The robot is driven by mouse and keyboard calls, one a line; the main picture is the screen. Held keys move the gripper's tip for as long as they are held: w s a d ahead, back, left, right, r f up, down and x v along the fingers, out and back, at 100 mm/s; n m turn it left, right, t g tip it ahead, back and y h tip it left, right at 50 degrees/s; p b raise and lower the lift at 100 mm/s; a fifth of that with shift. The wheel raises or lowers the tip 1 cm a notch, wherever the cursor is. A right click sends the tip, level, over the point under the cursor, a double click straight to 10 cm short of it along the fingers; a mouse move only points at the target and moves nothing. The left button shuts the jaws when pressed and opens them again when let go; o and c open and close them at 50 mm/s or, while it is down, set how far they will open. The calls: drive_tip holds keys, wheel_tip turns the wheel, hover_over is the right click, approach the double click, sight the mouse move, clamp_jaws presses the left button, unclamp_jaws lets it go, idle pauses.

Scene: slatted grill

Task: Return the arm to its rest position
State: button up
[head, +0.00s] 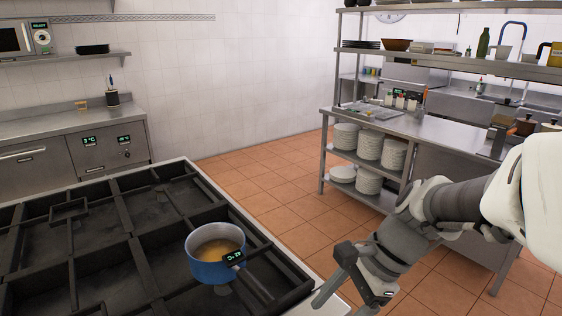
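My arm comes in from the right edge, and my gripper (328,288) is low in the middle right, beside the grill's right edge. The finger I see points down and left, and nothing shows held in it. The other finger is not clear, so I cannot tell whether the gripper is open or shut. A blue pot (207,271) with yellowish contents sits on the black slatted grill (110,242), left of my gripper and apart from it. Its handle (256,283) points down and right, toward my gripper.
A steel shelf unit (425,126) with stacked white plates (369,145) stands behind my arm at right. A steel counter (65,127) is at back left. The tiled floor (268,190) between them is clear. A small dark display (234,256) shows at the pot's handle.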

drive_tip(key=s+d+r+n+t+h, duration=0.5)
drive_tip(key=d+r+n+t, duration=0.1)
drive_tip(key=n, duration=0.8)
drive_tip(key=shift+r+n+h, duration=0.3)
drive_tip(key=shift+n+h, duration=0.1)
drive_tip(key=c, duration=0.4)
drive_tip(key=shift+o, duration=0.2)
drive_tip(key=shift+w+a, duration=0.1)
drive_tip(key=shift+a, duration=0.1)
